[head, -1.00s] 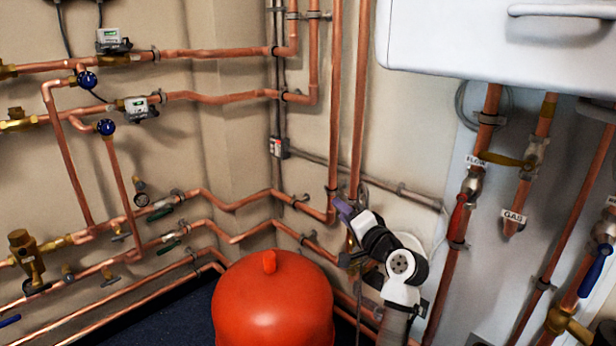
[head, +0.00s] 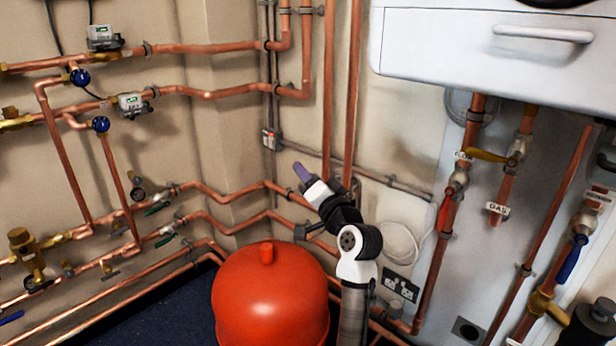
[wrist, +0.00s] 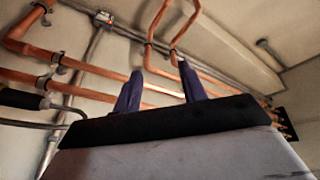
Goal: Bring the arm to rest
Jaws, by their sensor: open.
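My gripper (head: 301,172) is in the middle of the head view, raised on my white and black arm and pointing up and to the left. It is in front of the copper pipes near the wall corner. In the wrist view my gripper (wrist: 158,88) shows two purple fingers standing well apart, with nothing between them. Copper pipes (wrist: 100,84) run behind the fingers there. The fingers look clear of the pipes, though the exact gap cannot be told.
A red tank (head: 268,300) stands just left of my arm. Vertical copper pipes (head: 328,90) rise behind my gripper. A white boiler (head: 430,50) hangs at the upper right, with valved pipes (head: 447,205) below it. Open air lies above the tank.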

